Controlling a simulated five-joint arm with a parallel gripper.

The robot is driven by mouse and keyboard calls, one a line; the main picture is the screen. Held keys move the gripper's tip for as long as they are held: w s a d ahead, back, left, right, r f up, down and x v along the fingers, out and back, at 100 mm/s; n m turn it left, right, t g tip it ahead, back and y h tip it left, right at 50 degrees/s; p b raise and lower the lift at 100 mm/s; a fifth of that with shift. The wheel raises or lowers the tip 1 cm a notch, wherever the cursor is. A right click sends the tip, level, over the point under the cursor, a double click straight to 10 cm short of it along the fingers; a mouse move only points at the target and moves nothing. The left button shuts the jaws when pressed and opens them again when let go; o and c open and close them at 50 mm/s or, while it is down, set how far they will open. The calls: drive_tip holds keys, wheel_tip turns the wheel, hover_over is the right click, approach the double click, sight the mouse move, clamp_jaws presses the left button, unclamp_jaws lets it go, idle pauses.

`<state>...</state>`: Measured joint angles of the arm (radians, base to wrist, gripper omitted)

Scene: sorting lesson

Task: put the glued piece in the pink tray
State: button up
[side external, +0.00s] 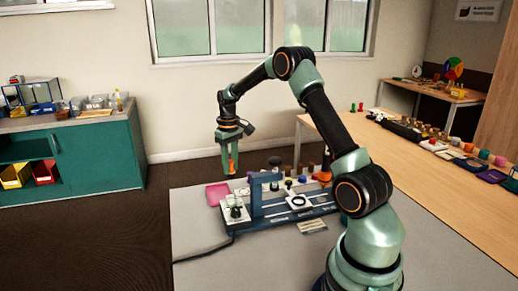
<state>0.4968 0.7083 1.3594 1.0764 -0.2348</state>
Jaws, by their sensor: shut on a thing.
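My gripper (229,169) points down above the left part of the work table and is shut on a small orange piece (232,160). Its fingers hide part of the piece, and I cannot tell at this size whether it is glued.
A dark blue fixture (258,214) with an upright frame stands right of the tray. Several small coloured pieces stand behind it. A small card (312,227) lies in front. A black cable (205,252) runs off the fixture's left end. The front of the grey table (260,272) is clear.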

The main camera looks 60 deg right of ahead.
drive_tip(key=shift+w+a+f, duration=0.25)
drive_tip(key=shift+f, duration=1.05)
drive_tip(key=shift+w+a+f, duration=0.2)
drive_tip(key=shift+f, duration=1.1)
drive_tip(key=shift+w+a+f, duration=0.25)
drive_tip(key=shift+f, duration=1.05)
drive_tip(key=shift+f, duration=0.25)
drive_tip(key=o, duration=1.4)
drive_tip(key=shift+r, duration=0.1)
wheel_tip(320, 180, up, 7)
